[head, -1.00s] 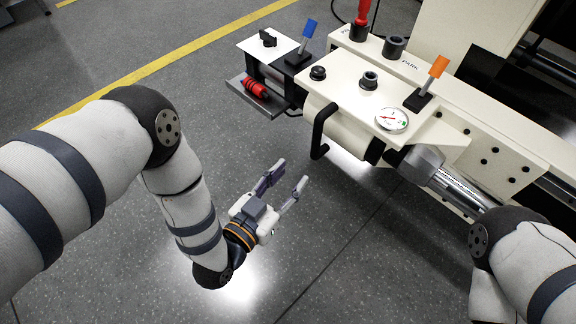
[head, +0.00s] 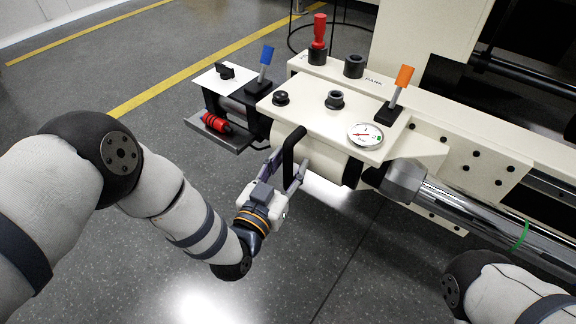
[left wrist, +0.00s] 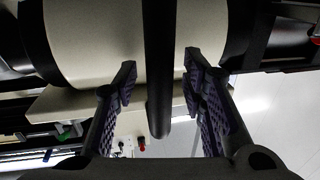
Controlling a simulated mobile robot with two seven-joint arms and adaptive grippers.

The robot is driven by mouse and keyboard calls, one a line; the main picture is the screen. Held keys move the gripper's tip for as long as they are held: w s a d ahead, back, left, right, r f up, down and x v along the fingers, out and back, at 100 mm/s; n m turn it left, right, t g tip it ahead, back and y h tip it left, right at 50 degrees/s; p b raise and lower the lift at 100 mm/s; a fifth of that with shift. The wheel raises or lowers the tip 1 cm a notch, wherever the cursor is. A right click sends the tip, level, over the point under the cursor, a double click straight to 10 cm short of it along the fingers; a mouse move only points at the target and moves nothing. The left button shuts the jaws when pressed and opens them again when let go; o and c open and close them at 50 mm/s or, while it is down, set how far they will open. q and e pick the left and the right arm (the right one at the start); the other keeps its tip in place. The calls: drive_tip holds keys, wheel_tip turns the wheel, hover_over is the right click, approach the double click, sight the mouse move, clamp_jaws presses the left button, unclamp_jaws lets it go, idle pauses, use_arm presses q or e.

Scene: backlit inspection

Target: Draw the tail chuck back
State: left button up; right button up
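The tail chuck (head: 402,182) is a grey collar at the right end of a cream cylinder (head: 325,163), gripping or meeting a shiny shaft (head: 465,207). A black bar handle (head: 290,150) hangs at the cylinder's left end. My left gripper (head: 286,170) is at the handle with its fingers spread. In the left wrist view the handle (left wrist: 159,70) runs between the open fingers (left wrist: 160,88), with a gap on both sides. My right gripper is out of view; only part of my right arm shows at the lower right.
The cream housing carries a blue lever (head: 266,56), an orange lever (head: 404,77), a red-handled post (head: 319,32) and a dial gauge (head: 365,134). A small shelf (head: 222,136) holds a red item. A green band (head: 521,235) marks the shaft. Floor in front is clear.

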use_arm(q)
clamp_jaws()
drive_tip(key=shift+a, duration=0.1)
